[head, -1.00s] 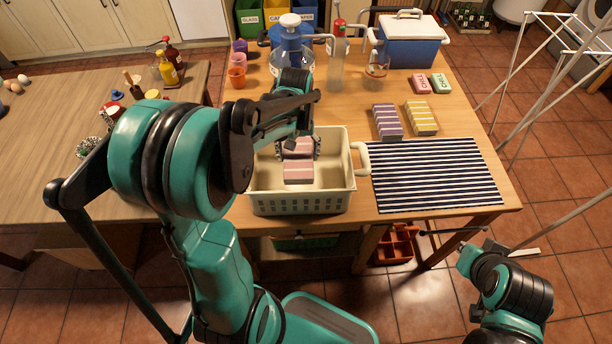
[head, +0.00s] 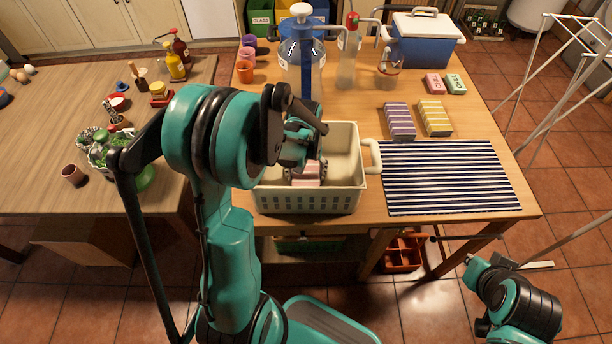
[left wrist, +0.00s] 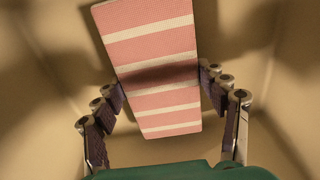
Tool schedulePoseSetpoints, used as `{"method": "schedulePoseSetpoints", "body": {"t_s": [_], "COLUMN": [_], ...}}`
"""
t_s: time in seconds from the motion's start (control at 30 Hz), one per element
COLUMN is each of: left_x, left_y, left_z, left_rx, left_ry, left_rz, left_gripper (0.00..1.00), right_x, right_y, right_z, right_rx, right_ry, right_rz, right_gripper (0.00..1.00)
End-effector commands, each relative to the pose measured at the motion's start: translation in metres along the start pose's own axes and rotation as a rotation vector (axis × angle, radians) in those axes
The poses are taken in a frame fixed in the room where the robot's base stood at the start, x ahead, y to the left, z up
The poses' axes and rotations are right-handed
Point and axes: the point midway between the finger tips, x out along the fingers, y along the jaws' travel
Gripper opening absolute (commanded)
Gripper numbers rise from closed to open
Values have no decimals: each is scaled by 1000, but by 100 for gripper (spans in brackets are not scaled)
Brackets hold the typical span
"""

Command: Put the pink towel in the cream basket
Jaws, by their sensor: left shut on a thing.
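The pink towel (head: 306,181) is a folded block with white stripes, low inside the cream basket (head: 308,203) on the wooden table. My left gripper (head: 304,168) reaches down into the basket and is shut on the towel. In the left wrist view, the fingers (left wrist: 160,84) press on both long sides of the towel (left wrist: 152,45), with the basket's beige inside (left wrist: 50,60) around it. My arm hides part of the towel in the head view, and I cannot tell whether it touches the basket floor. My right arm shows at lower right, without a clear view of its gripper.
A striped mat (head: 447,178) lies right of the basket. Purple (head: 398,121) and yellow (head: 434,117) striped towels lie behind it. A large blue-topped bottle (head: 302,60) stands behind the basket, and a blue cooler (head: 424,42) at the back right.

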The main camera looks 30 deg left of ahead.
Motion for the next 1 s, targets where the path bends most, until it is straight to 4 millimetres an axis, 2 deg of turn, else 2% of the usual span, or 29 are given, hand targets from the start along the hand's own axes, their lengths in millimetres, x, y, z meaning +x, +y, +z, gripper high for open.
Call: {"method": "schedulePoseSetpoints", "body": {"t_s": [0.33,0.37,0.4,0.43,0.83,1.0], "left_x": [4,4,3,3,-2,-30], "left_y": [0,0,0,0,0,0], "left_z": [0,0,0,0,0,0], "left_rx": [0,0,0,0,0,0], "left_ry": [0,0,0,0,0,0], "left_rz": [0,0,0,0,0,0], "left_gripper": [43,78,88,93,93,93], "right_x": [3,2,2,2,-2,-12], "right_y": [0,0,0,0,0,0], "right_z": [2,2,1,1,-1,-8], "right_rx": [0,0,0,0,0,0], "right_ry": [0,0,0,0,0,0], "right_rz": [0,0,0,0,0,0], "right_gripper": [0,0,0,0,0,0]}}
